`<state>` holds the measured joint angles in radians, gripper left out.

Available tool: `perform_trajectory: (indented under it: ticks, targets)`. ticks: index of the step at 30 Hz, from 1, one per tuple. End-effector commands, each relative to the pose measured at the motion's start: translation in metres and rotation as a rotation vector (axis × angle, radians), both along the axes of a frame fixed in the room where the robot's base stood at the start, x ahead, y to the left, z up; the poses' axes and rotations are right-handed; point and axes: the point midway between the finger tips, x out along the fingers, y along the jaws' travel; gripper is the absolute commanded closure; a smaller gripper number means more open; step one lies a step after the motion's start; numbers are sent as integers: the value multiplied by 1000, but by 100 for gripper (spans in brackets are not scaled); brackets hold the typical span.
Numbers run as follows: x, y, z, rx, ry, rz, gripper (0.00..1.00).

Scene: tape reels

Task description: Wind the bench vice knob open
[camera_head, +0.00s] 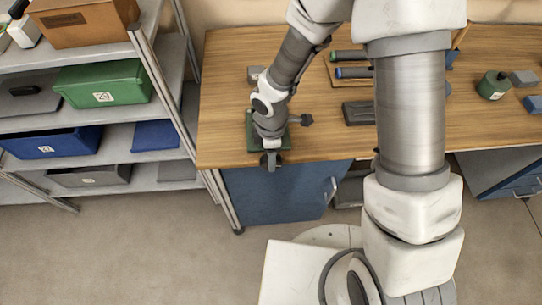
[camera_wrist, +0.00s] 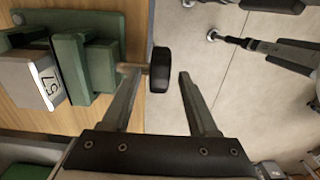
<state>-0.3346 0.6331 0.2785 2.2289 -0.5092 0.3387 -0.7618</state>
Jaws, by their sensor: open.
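The green bench vice (camera_head: 250,130) sits at the front edge of the wooden bench, partly hidden by my arm in the head view. In the wrist view its green jaw blocks (camera_wrist: 72,62) are at the left. A grey block with a numbered white label (camera_wrist: 28,78) sits beside them; I cannot tell if it is clamped. The black knob (camera_wrist: 160,68) sticks out on a short shaft past the bench edge, over the floor. My gripper (camera_wrist: 157,72) is open, with the knob between its fingertips. The left finger is close to the shaft; contact is unclear.
The bench (camera_head: 225,110) also holds a dark block (camera_head: 358,113), blue- and green-ended tools (camera_head: 352,72) and a green canister (camera_head: 492,85). A shelf rack with a green bin (camera_head: 103,82) and a blue bin (camera_head: 50,143) stands left. A blue cabinet (camera_head: 275,192) is below the bench.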

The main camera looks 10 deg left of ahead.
Motion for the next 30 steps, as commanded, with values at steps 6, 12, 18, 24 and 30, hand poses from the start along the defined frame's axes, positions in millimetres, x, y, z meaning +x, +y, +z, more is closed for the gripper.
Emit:
perform_trajectory:
  ticks: [6, 12, 18, 24, 30]
  targets:
    - [0, 0, -11, 0, 0, -1, 40]
    - [0, 0, -11, 0, -1, -1, 40]
    - [0, 0, -11, 0, -1, -1, 69]
    - [0, 0, -11, -1, 0, -1, 100]
    - [0, 0, -11, -2, -1, -1, 100]
